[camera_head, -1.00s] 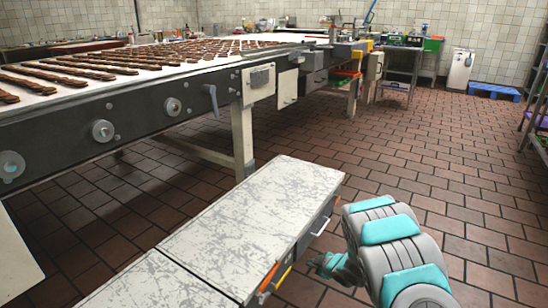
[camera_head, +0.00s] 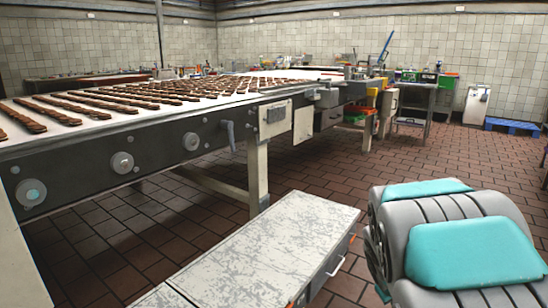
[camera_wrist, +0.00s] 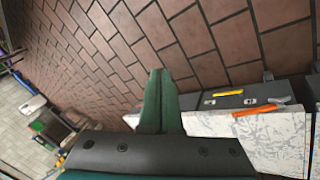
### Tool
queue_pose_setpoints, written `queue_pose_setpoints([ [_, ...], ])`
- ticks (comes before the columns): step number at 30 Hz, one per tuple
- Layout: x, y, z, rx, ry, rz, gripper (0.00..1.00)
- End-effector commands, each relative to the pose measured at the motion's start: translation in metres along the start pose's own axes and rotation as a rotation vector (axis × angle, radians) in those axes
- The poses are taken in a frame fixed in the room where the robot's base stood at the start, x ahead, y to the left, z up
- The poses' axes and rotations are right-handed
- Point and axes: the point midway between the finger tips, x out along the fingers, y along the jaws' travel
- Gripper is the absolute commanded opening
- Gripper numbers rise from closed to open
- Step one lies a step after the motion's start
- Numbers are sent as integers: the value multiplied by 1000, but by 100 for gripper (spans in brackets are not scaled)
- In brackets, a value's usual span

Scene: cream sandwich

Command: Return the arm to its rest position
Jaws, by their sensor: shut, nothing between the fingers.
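My arm (camera_head: 455,235), grey with teal pads, is folded at the lower right of the head view. My gripper is hidden behind it or out of frame there. In the wrist view my gripper (camera_wrist: 157,74) shows as two dark green fingers pressed together, with nothing between them. They stand out over the brown tiled floor (camera_wrist: 100,50). The fingers overlap the edge of the cabinet in the wrist picture; I cannot tell the distance between them.
A long conveyor table (camera_head: 110,140) carries rows of brown biscuits. The floor behind the cabinet is clear toward a blue pallet (camera_head: 512,127).

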Motion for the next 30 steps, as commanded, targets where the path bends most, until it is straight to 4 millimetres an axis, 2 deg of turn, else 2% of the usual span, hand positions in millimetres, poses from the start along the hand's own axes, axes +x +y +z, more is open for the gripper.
queue_pose_setpoints([
  [1, -18, -5, 11, 32, -20, -13, 0],
  [7, -77, -42, 71, 150, -147, -104, 0],
  [18, -181, -136, 184, 250, -371, -335, 0],
  [24, -213, -167, 220, 246, -445, -414, 0],
  [30, -220, -173, 227, 244, -460, -430, 0],
])
